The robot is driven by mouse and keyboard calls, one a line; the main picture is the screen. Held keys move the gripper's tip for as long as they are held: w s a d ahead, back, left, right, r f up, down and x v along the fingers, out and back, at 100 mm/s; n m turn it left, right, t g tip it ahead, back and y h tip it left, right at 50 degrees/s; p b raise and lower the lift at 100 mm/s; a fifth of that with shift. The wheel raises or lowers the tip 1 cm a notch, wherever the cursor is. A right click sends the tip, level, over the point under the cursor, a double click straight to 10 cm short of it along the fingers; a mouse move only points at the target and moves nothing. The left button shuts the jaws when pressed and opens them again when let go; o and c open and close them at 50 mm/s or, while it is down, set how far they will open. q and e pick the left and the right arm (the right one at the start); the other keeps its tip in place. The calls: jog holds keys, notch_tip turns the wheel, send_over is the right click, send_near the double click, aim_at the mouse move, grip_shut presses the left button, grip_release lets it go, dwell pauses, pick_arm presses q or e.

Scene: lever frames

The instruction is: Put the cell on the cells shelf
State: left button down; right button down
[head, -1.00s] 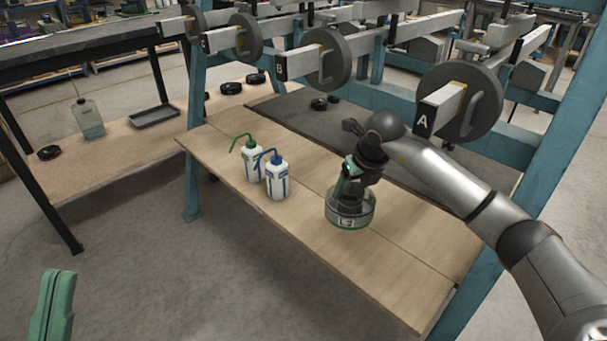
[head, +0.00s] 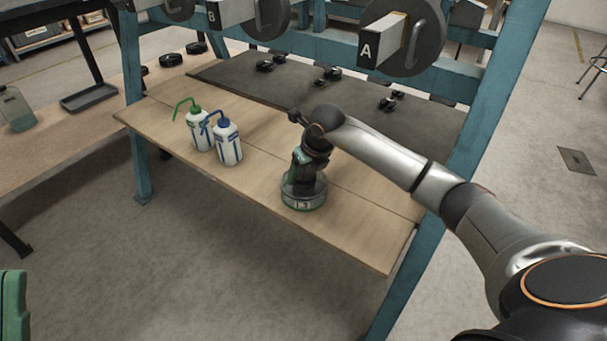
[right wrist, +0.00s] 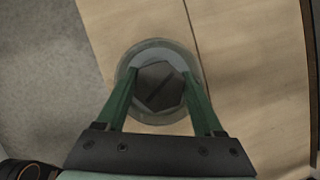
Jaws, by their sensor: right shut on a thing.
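The cell (head: 303,198) is a short round clear-walled vessel with a green band and a dark hexagonal knob on top. It is over the front wooden board (head: 350,235), right of the two bottles; I cannot tell whether it touches the board. My right gripper (head: 307,165) is shut on the knob from above. In the right wrist view the two green fingers flank the cell's knob (right wrist: 160,88). One green part of my left gripper (head: 14,305) shows at the lower left edge. No label shows which surface is the cells shelf.
Two wash bottles, green-tipped (head: 198,130) and blue-tipped (head: 228,143), stand left of the cell. A dark mat (head: 340,110) with several black knobs lies behind. Lever frame A (head: 400,35) hangs above it. A blue post (head: 440,210) stands at right.

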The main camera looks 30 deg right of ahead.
jog(key=shift+r, duration=0.15)
grip_release()
